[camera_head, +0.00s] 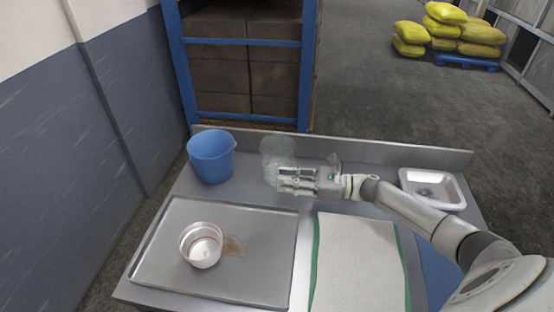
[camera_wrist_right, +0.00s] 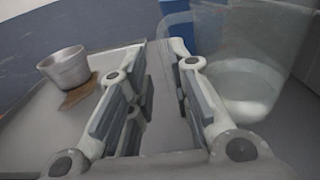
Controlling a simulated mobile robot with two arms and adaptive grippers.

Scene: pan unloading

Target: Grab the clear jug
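The clear jug (camera_head: 277,149) stands at the back middle of the grey table and is see-through. My right gripper (camera_head: 284,180) is just in front of it in the head view, with its fingers pointing left. In the right wrist view the jug (camera_wrist_right: 245,62) fills the upper right, beyond the right-hand finger. Its handle shows near the fingertips, but I cannot tell whether it touches them. The two fingers of my right gripper (camera_wrist_right: 155,58) are apart, with nothing clearly held between them. My left gripper is not in view.
A blue bucket (camera_head: 211,157) stands left of the jug. A metal tray (camera_head: 165,245) holds a pinkish pan (camera_head: 201,245) and a brown patch. A white cloth (camera_head: 360,265) with green edges lies at the front. A white dish (camera_head: 433,188) is at right. A low ledge (camera_head: 400,153) runs along the back.

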